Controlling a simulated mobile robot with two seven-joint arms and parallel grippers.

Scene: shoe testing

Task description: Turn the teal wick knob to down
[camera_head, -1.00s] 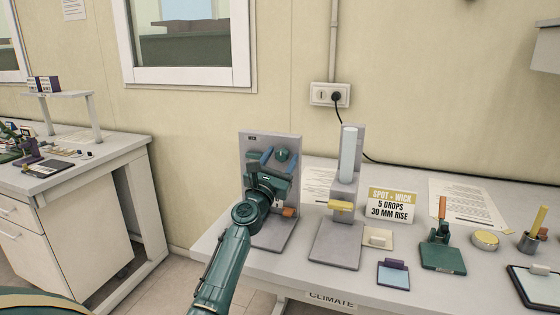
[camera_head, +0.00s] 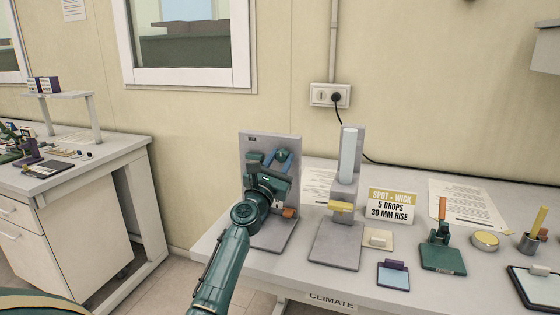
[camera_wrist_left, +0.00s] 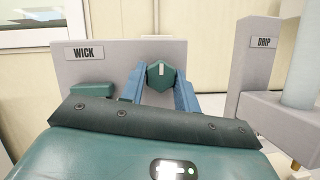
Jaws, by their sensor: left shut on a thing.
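The teal wick knob (camera_wrist_left: 154,82) sits on the grey upright panel labelled WICK (camera_wrist_left: 105,75); a short pale mark on its face stands about upright. In the head view the knob (camera_head: 282,154) shows near the panel's top. My left gripper (camera_wrist_left: 161,80) has a blue finger on each side of the knob and is shut on it. In the head view the left gripper (camera_head: 281,160) reaches the panel from the front, and its body hides the lower panel. My right gripper is not in view.
To the right stands the DRIP stand (camera_head: 347,206) with a pale tube and yellow lever. A spot-and-wick sign (camera_head: 391,205), a teal stamp-like tool (camera_head: 442,252) and a round tin (camera_head: 485,240) are farther right.

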